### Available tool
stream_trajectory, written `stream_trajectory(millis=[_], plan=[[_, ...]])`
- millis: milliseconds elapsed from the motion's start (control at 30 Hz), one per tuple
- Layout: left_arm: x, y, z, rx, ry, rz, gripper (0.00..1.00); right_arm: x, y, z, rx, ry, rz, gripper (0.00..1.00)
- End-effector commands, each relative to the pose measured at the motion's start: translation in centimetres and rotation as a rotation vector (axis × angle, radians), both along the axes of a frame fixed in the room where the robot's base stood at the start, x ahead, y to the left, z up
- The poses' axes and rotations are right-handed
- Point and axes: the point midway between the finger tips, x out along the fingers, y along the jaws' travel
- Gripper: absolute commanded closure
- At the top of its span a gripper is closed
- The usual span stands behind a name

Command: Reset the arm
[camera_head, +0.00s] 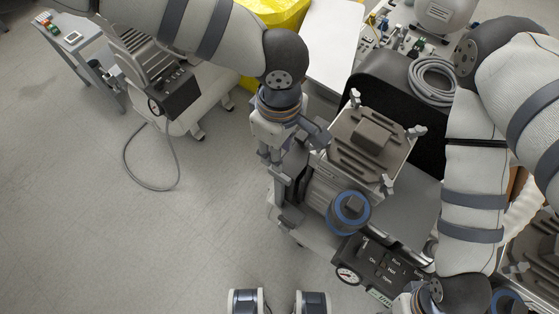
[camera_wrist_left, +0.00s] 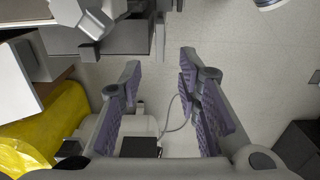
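My left arm comes in from the top left. Its gripper (camera_head: 284,190) hangs beside the left side of the central compressor (camera_head: 371,142); I cannot tell whether it touches it. My right arm comes down the right side and bends at the bottom edge. Its gripper (camera_head: 408,304) is mostly cut off there, beside the control panel (camera_head: 385,268), and its fingers are not clear.
The compressor has a blue-ringed part (camera_head: 350,212) in front. Another compressor (camera_head: 170,90) stands at upper left, its cable (camera_head: 150,188) on the floor. A yellow bin (camera_head: 276,12), white surface (camera_head: 332,40) and coiled grey hose (camera_head: 433,80) are behind.

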Motion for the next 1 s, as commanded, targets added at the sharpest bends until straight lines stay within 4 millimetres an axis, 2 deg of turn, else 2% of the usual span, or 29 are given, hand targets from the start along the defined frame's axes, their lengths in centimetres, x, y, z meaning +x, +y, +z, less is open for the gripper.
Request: stream_trajectory(millis=[100,200,567,667,733,767,800,867,933,1000], plan=[[0.0,0.0,1.5,-0.001,0.001,0.0,0.69,0.0,0.0,0.0,0.0,0.001,0.0,0.56],[0.0,0.0,2.0,0.0,0.0,0.0,0.69,0.0,0.0,0.0,0.0,0.001,0.0,0.56],[0.0,0.0,2.0,0.0,0.001,0.0,0.69,0.0,0.0,0.0,0.0,0.001,0.0,0.56],[-0.3,1.0,1.0,0.025,-0.017,-0.024,0.69,0.1,0.0,0.1,0.0,-0.004,0.0,0.56],[-1.1,3.6,-1.7,0.083,-0.066,-0.096,0.69,0.4,0.0,0.5,0.0,-0.015,0.0,0.56],[-1.8,5.2,-3.2,0.113,-0.092,-0.15,0.69,0.7,0.0,0.7,0.0,-0.023,0.0,0.56],[-3.2,7.6,-5.3,0.145,-0.121,-0.241,0.69,1.0,0.0,1.0,0.001,-0.034,0.0,0.56],[-6.4,11.1,-8.1,0.161,-0.137,-0.399,0.69,1.5,0.0,1.5,0.001,-0.051,-0.002,0.56],[-11.6,14.5,-10.1,0.129,-0.1,-0.581,0.69,2.1,0.0,2.1,0.0,-0.071,-0.001,0.56],[-17.0,17.4,-10.7,0.068,-0.026,-0.721,0.69,2.5,0.0,2.5,0.0,-0.086,-0.002,0.56]])
